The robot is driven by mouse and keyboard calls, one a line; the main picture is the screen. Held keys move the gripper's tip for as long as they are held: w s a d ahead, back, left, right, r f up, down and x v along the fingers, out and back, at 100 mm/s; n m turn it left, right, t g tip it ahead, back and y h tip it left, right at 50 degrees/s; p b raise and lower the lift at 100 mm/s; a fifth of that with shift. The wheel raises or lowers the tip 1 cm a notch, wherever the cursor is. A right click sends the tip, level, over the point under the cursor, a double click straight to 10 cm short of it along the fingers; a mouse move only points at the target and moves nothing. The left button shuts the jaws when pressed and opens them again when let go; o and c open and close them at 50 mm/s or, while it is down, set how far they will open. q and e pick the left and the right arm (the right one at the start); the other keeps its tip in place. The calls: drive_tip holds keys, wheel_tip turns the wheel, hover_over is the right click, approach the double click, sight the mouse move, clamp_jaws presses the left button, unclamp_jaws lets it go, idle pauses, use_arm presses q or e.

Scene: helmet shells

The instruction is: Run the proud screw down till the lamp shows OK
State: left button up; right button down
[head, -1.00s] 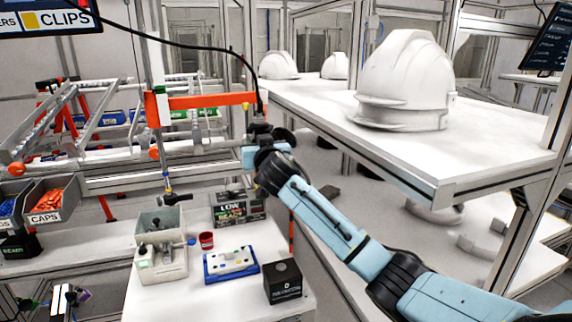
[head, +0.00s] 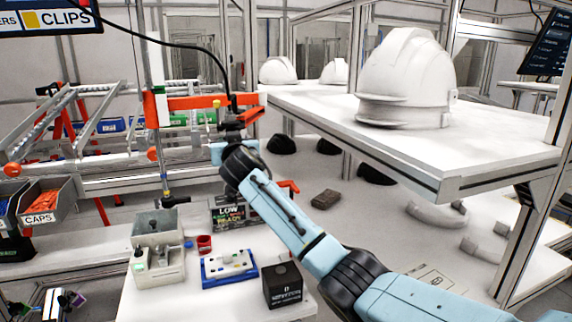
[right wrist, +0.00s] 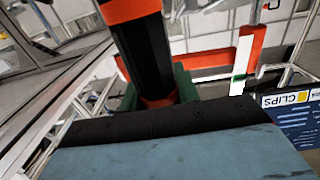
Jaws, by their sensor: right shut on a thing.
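My right gripper (head: 234,136) is shut on a black tool with orange bands (head: 238,119), held high above the bench. In the right wrist view the tool (right wrist: 148,50) stands between green finger pads (right wrist: 184,80). A black cable runs to the tool from the upper left. The grey fixture (head: 160,272) stands on the white bench, lower left of the gripper and apart from it. The screw is too small to make out.
A red cup (head: 204,244), a blue-edged tray (head: 229,269) and a black box (head: 283,287) stand on the bench. A vertical pole (head: 163,165) rises behind the fixture. A white helmet shell (head: 405,75) sits on the raised table at right. Caps bins are at far left.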

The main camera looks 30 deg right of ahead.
drive_tip(key=shift+s+d+f+b, duration=0.1)
drive_tip(key=shift+f+b, duration=3.5)
drive_tip(key=shift+f, duration=1.4)
drive_tip(key=shift+f+b, duration=1.6)
drive_tip(key=shift+f, duration=0.5)
drive_tip(key=shift+f+b, duration=1.35)
drive_tip(key=shift+f, duration=0.35)
drive_tip(key=shift+r, duration=0.15)
drive_tip(key=shift+r+p, duration=2.5)
drive_tip(key=shift+r, duration=0.5)
